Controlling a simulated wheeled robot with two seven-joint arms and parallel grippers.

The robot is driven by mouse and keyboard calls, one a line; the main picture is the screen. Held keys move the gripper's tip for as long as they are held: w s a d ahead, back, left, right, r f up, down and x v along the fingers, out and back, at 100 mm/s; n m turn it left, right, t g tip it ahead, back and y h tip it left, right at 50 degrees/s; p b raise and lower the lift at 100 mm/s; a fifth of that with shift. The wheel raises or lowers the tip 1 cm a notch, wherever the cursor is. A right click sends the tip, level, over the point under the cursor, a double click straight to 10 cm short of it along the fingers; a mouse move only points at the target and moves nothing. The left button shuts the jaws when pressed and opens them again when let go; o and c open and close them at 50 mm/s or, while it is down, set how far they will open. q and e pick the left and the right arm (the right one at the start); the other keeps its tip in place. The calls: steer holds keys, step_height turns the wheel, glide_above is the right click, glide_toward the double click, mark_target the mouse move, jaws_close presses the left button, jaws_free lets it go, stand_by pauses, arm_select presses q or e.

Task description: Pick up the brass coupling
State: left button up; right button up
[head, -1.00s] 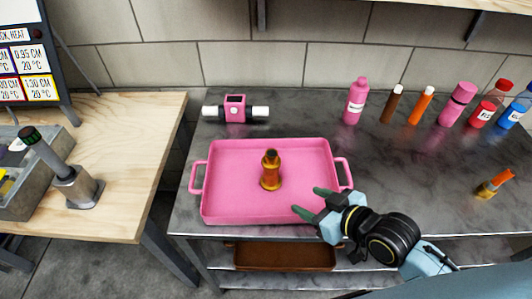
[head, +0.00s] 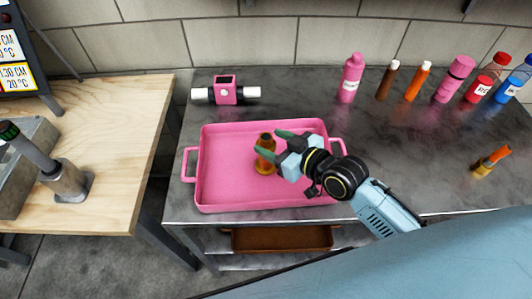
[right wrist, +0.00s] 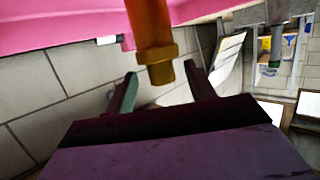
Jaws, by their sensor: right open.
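In the right wrist view the coupling (right wrist: 151,35) shows just ahead of the gap between the open fingers (right wrist: 161,85). I cannot tell whether either finger touches it. My left gripper is not in view.
A pink device with white ends (head: 225,93) lies behind the tray. A pink bottle (head: 350,78), brown and orange tubes and other bottles stand at the back right. An orange-topped brass piece (head: 490,162) lies at the far right.

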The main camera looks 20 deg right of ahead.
mark_target(261, 139)
steer(key=x, duration=0.4)
steer(key=shift+w+a+f, duration=0.15)
steer(key=shift+a+f, duration=0.05)
steer(key=shift+c, duration=0.2)
steer(key=shift+f, duration=0.1)
jaws_close()
